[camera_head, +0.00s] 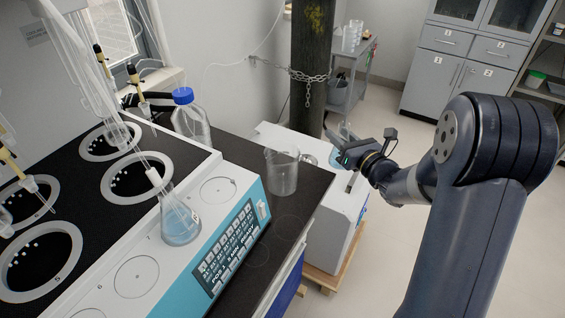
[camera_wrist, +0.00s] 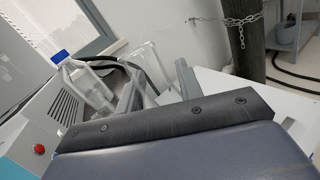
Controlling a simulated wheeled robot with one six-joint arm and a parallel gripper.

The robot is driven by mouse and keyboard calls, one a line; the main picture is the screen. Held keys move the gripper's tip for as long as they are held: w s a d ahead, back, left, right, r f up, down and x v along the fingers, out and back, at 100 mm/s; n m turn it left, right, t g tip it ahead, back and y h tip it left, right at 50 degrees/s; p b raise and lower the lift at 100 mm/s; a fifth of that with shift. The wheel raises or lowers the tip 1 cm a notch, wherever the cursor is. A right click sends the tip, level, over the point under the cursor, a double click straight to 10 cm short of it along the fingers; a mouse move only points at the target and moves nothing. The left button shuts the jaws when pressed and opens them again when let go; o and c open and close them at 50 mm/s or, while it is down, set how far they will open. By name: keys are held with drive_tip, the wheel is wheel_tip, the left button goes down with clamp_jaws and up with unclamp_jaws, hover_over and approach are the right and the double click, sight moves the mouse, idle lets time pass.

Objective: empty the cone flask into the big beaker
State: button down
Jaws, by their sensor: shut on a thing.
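The big beaker (camera_head: 283,174) is clear, looks empty and stands upright on the black bench top right of the distiller. My gripper (camera_head: 347,150) is right of it, above a white box-shaped unit. It is shut on a clear glass vessel, apparently the cone flask (camera_head: 337,160), which is mostly hidden behind the gripper in the head view. In the wrist view the held glass (camera_wrist: 149,64) shows between my two fingers. How much liquid it holds cannot be told. Another cone flask (camera_head: 181,223) with pale bluish liquid stands on the distiller's front ledge.
A bottle with a blue cap (camera_head: 190,117) stands behind the distiller (camera_head: 215,205), whose glass tubes rise at the left. The white unit (camera_head: 335,222) stands right of the bench. A chained dark cylinder (camera_head: 319,60) stands behind it. The floor at the right is clear.

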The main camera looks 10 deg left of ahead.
drive_tip(key=shift+w+a+f+n+g+y+b, duration=0.1)
drive_tip(key=shift+a+f+n+g+y+b, duration=0.2)
drive_tip(key=shift+a+f+y+b, duration=0.6)
drive_tip(key=shift+w+a+f+n+g+y+b, duration=0.1)
drive_tip(key=shift+a+f+n+g+y+b, duration=0.2)
drive_tip(key=shift+a+f+y+b, duration=0.6)
drive_tip(key=shift+a+f+n+g+y+b, duration=0.3)
drive_tip(key=shift+a+f+y+b, duration=0.15)
drive_tip(key=shift+a+b, duration=0.8)
drive_tip(key=shift+d, duration=0.1)
